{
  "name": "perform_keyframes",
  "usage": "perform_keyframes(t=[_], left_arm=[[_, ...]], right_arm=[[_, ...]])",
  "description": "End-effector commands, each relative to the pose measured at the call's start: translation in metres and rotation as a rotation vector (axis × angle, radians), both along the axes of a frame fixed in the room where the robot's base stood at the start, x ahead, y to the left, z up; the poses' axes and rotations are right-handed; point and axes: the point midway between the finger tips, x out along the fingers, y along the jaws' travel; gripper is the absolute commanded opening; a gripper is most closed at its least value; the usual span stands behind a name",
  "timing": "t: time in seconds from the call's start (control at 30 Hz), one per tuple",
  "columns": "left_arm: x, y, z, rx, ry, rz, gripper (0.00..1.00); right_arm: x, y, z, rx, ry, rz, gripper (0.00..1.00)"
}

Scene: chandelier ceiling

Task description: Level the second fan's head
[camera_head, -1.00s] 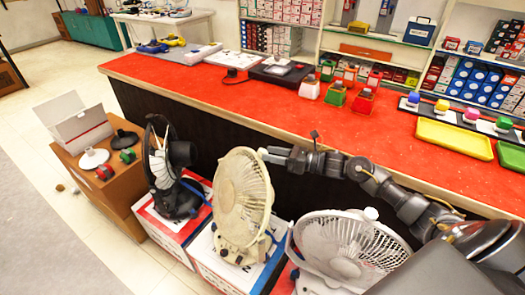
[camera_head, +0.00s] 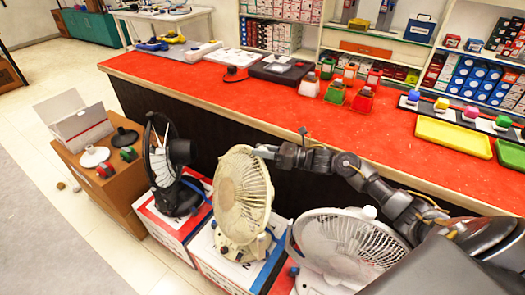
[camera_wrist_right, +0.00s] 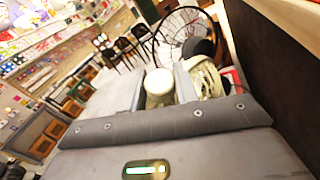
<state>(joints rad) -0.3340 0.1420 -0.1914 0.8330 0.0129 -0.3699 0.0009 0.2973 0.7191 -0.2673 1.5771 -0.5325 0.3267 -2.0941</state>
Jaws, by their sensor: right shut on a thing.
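The second fan, a cream fan (camera_head: 241,195), stands in the middle of a row of three on a box, its round head nearly upright and facing left. My right gripper (camera_head: 264,152) reaches in from the right to the top rear of that head. In the right wrist view my right gripper (camera_wrist_right: 160,88) is shut on a cream, round-ended part (camera_wrist_right: 159,82) between its fingers; it looks like part of the cream fan. The rest of the fan is mostly hidden there. My left gripper is in no view.
A black fan (camera_head: 166,170) stands to the left and a white fan (camera_head: 345,243), tilted back, to the right under my arm. The red-topped counter (camera_head: 290,110) runs close behind the fans. Open floor (camera_head: 60,245) lies at left.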

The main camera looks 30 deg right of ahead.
Motion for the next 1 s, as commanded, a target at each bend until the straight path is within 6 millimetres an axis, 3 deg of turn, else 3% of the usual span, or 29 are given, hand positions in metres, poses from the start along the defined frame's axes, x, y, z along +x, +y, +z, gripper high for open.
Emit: perform_keyframes(t=[0.37, 0.83, 0.9, 1.0], left_arm=[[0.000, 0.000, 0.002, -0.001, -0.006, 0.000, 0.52], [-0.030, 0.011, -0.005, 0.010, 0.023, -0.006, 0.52], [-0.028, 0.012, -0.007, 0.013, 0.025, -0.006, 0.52], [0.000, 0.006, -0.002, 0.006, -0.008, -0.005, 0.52]], right_arm=[[0.000, 0.007, 0.006, -0.042, -0.001, 0.000, 0.00], [0.002, 0.062, 0.024, -0.335, 0.007, 0.000, 0.00], [0.003, 0.070, 0.025, -0.375, 0.008, 0.001, 0.00], [0.003, 0.079, 0.024, -0.379, 0.011, -0.001, 0.00]])
